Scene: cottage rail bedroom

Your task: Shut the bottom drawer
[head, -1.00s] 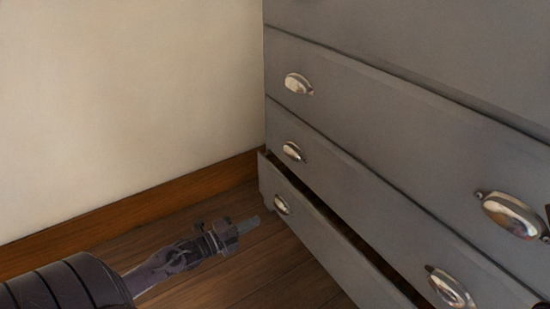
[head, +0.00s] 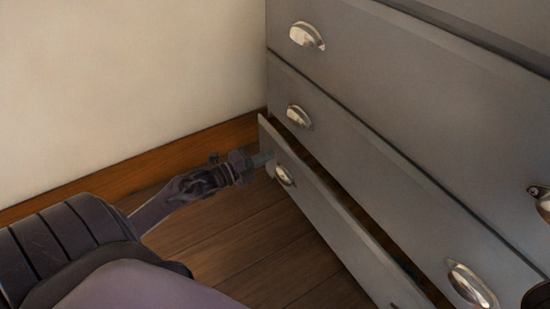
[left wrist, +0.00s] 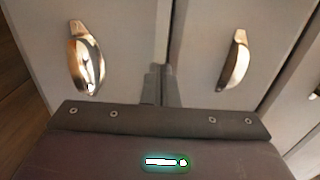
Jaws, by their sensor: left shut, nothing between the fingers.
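The bottom drawer (head: 335,238) of the grey chest is partly open. A dark gap shows behind its top edge, and its front stands out from the drawers above. Its left metal cup handle (head: 284,175) also shows in the left wrist view (left wrist: 86,62). My left gripper (head: 263,160) is shut and empty. Its fingertips are at the left end of the drawer front, just beside that handle. In the left wrist view the closed fingers (left wrist: 161,84) point at the drawer front; I cannot tell whether they touch it.
The drawer above (head: 360,175) is closed, with cup handles (head: 299,116). A cream wall (head: 120,90) with a brown wooden baseboard (head: 180,158) stands at the left. The wooden floor (head: 260,255) in front of the chest is clear.

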